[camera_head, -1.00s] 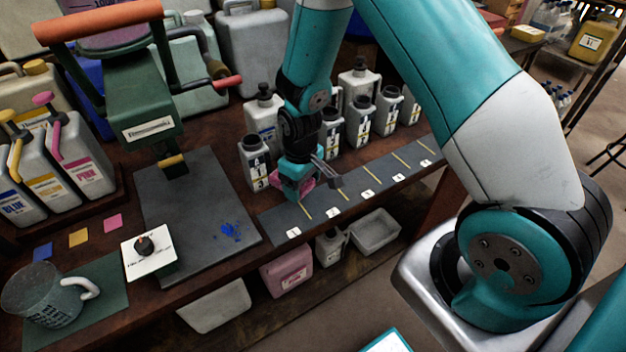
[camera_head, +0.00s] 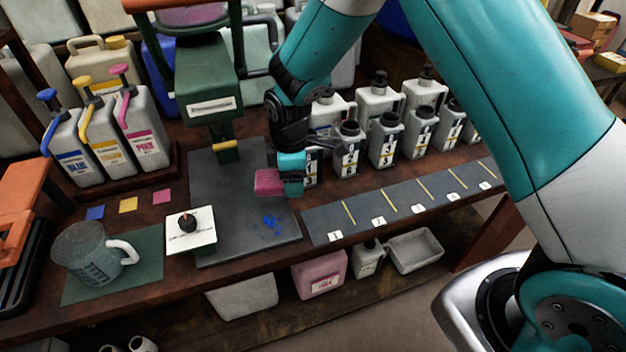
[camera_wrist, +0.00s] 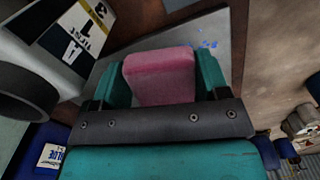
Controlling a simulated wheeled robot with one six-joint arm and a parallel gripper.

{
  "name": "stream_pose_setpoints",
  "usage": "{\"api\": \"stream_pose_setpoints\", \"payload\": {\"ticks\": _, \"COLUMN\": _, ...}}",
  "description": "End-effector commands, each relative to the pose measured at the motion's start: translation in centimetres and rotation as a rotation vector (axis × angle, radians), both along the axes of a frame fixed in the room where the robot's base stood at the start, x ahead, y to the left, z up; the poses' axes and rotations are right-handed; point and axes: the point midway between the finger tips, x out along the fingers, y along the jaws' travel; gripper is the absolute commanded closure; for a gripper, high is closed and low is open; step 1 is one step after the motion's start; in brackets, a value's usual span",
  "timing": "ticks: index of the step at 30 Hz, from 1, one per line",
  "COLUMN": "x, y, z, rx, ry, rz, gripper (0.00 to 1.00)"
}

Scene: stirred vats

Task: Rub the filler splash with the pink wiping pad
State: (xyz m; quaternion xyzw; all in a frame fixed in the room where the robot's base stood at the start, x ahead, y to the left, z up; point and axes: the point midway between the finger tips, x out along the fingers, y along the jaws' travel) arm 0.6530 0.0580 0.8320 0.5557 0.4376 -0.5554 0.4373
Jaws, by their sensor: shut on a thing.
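The filler splash (camera_head: 270,222) is a patch of blue spots on the dark grey plate (camera_head: 225,187), near its front right. In the wrist view a little of the splash (camera_wrist: 208,44) shows beyond the pad. My gripper (camera_head: 280,182) is shut on the pink wiping pad (camera_head: 267,183) and holds it behind the splash, near the plate's right edge. The pad appears to be above the plate, apart from the splash. In the wrist view the pad (camera_wrist: 160,75) sits between the two teal fingers.
A green press (camera_head: 205,85) stands behind the plate. Several grey bottles (camera_head: 384,140) stand close to the right of my gripper, behind a numbered strip (camera_head: 400,203). A white card with a black knob (camera_head: 188,225) and a measuring jug (camera_head: 88,255) are at left.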

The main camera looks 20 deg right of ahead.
Motion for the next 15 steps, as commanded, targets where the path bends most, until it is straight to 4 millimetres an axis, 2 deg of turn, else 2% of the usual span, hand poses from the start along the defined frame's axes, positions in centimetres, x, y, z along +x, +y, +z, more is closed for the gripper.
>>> {"api": "stream_pose_setpoints", "payload": {"ticks": 3, "x": 0.3, "y": 2.1, "z": 0.5, "rx": 0.001, "ry": -0.003, "rz": 0.144, "gripper": 0.58}}
{"api": "stream_pose_setpoints", "payload": {"ticks": 6, "x": 0.3, "y": 3.0, "z": 0.8, "rx": 0.001, "ry": -0.001, "rz": 0.216, "gripper": 0.58}}
{"api": "stream_pose_setpoints", "payload": {"ticks": 11, "x": 0.3, "y": 3.3, "z": 0.4, "rx": 0.0, "ry": 0.0, "rz": 0.241, "gripper": 0.58}}
{"api": "stream_pose_setpoints", "payload": {"ticks": 15, "x": 0.3, "y": 3.3, "z": -0.8, "rx": 0.0, "ry": 0.0, "rz": 0.239, "gripper": 0.58}}
